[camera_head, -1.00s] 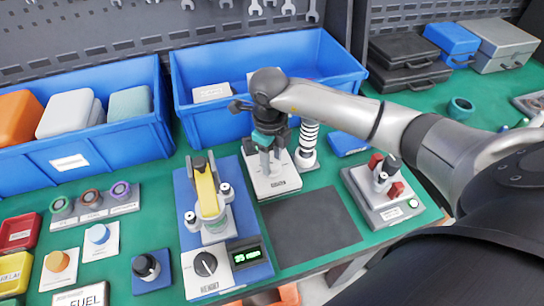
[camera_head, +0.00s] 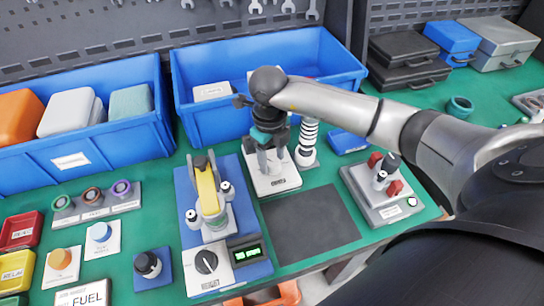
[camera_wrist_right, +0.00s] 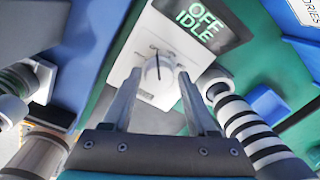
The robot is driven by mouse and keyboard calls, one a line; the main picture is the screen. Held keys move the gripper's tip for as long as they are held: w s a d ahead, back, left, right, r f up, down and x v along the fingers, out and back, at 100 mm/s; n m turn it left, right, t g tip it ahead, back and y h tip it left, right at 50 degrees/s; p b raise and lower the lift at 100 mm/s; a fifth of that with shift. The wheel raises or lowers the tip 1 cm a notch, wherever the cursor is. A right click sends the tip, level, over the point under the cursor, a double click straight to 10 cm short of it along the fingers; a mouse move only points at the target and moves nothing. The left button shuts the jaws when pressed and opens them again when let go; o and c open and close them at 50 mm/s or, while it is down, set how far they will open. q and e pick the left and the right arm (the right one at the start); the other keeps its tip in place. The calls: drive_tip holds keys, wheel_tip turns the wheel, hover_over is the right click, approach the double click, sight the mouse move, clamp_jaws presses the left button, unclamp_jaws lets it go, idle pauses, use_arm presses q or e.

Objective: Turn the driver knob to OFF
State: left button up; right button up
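The driver knob (camera_wrist_right: 160,72) is a small white-grey knob on a white panel (camera_wrist_right: 150,95), with a dark pointer line on its top. The display (camera_wrist_right: 200,25) beside it reads OFF IDLE. In the head view the white panel (camera_head: 277,184) stands behind the dark mat, and my gripper hides the knob. My right gripper (camera_head: 271,168) reaches down over this panel. In the right wrist view its fingers (camera_wrist_right: 157,75) are apart, one on each side of the knob, with gaps visible. I cannot tell how deep the fingertips reach. My left gripper does not show.
A striped black-and-white post (camera_head: 308,140) stands close right of my gripper. A yellow-armed device (camera_head: 207,190) stands left, with another knob (camera_head: 206,262) and a green display (camera_head: 247,254). A blue bin (camera_head: 210,120) is behind. The dark mat (camera_head: 310,228) is empty.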

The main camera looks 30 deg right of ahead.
sight(270, 163)
drive_tip(key=shift+o, duration=1.1)
drive_tip(key=shift+r, duration=0.1)
wheel_tip(270, 163, up, 15)
drive_tip(key=p, duration=0.2)
drive_tip(key=shift+a, duration=0.35)
drive_tip(key=shift+s, duration=0.1)
idle(1.4)
